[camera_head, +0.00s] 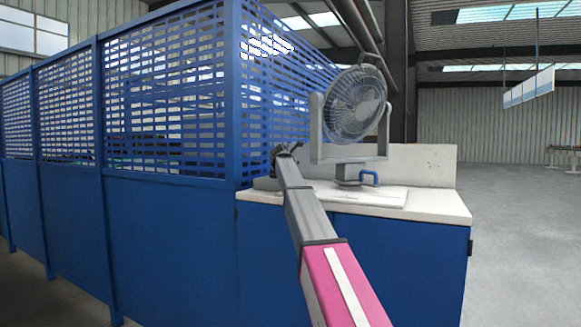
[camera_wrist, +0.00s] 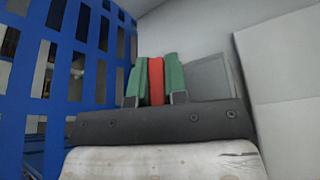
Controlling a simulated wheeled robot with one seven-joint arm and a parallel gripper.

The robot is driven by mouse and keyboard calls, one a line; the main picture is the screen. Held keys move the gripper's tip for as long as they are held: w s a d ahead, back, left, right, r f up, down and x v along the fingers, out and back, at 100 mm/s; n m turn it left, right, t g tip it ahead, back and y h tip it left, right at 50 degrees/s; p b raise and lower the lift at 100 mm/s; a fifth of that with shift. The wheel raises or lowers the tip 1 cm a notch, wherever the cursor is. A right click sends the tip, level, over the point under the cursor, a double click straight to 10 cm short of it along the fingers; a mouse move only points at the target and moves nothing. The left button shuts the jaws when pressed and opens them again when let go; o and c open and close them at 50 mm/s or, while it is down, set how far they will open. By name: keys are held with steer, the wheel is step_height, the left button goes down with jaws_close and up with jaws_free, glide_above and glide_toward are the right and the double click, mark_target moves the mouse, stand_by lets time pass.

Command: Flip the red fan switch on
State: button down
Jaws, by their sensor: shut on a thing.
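The red fan switch (camera_wrist: 156,81) shows in the wrist view as a narrow upright red piece between two green finger pads. My gripper (camera_wrist: 156,72) is shut on it, with one pad against each side. Its lower part is hidden behind the dark gripper body, so I cannot tell whether it is up or down. In the head view my gripper (camera_head: 284,151) reaches the back left of the counter, beside the blue mesh partition, and the switch cannot be made out. The grey fan (camera_head: 354,104) stands on the counter to the right of my gripper.
The blue mesh partition (camera_head: 170,95) stands close on the left of my gripper. Open floor (camera_head: 525,235) lies to the right.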

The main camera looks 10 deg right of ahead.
steer(key=c, duration=1.1)
jaws_free()
steer(key=shift+c, duration=0.2)
steer(key=v, duration=1.1)
steer(key=shift+d, duration=0.1)
